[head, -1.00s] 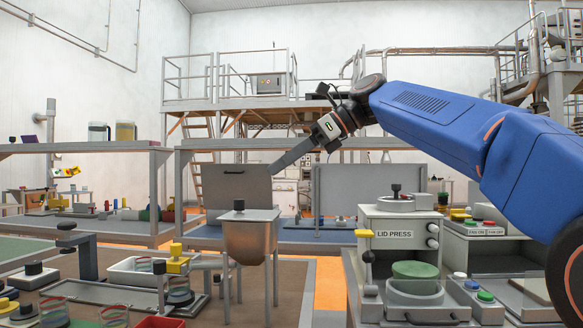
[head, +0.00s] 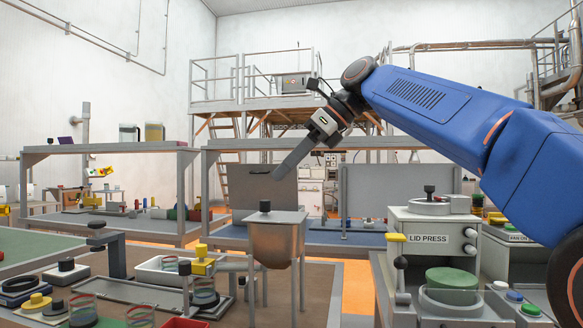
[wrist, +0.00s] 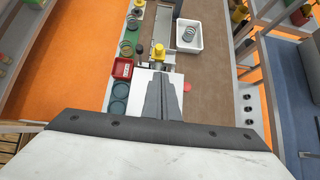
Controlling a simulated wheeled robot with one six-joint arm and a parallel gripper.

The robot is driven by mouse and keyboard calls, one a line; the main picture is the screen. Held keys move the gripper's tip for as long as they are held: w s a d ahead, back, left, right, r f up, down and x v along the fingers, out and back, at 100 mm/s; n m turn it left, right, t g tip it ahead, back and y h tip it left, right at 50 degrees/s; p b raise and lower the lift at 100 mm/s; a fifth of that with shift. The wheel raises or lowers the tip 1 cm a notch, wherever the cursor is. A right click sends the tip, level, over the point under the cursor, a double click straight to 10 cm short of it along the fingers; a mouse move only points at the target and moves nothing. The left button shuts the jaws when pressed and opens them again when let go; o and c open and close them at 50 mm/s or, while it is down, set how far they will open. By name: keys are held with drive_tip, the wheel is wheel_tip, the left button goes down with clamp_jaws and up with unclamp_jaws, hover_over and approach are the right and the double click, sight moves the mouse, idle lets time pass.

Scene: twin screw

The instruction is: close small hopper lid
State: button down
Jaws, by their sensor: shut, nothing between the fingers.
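The small hopper (head: 276,246) is a grey tapered bin on legs in the middle of the head view. A flat grey panel with a dark handle, which looks like its lid (head: 262,198), stands upright behind the hopper's top. My gripper (head: 279,173) is shut and empty. Its tip overlaps the panel's upper right part in the head view; I cannot tell whether they touch. In the wrist view my shut fingers (wrist: 163,88) point over a pale surface, and I cannot identify the lid there.
The lid press (head: 432,238) with a green disc stands to the right. On the left, a low bench carries a white tray (head: 160,275), a yellow knobbed piece (head: 202,264) and several jars. A red box (wrist: 122,69) shows in the wrist view. Orange floor lies open behind the hopper.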

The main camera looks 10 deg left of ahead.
drive_tip(key=shift+a+r+x, duration=0.1)
drive_tip(key=shift+x, duration=0.65)
drive_tip(key=shift+a+r+x, duration=0.15)
drive_tip(key=shift+x, duration=0.55)
drive_tip(key=shift+a+r+x, duration=0.1)
drive_tip(key=shift+x, duration=1.65)
drive_tip(key=shift+f, duration=0.1)
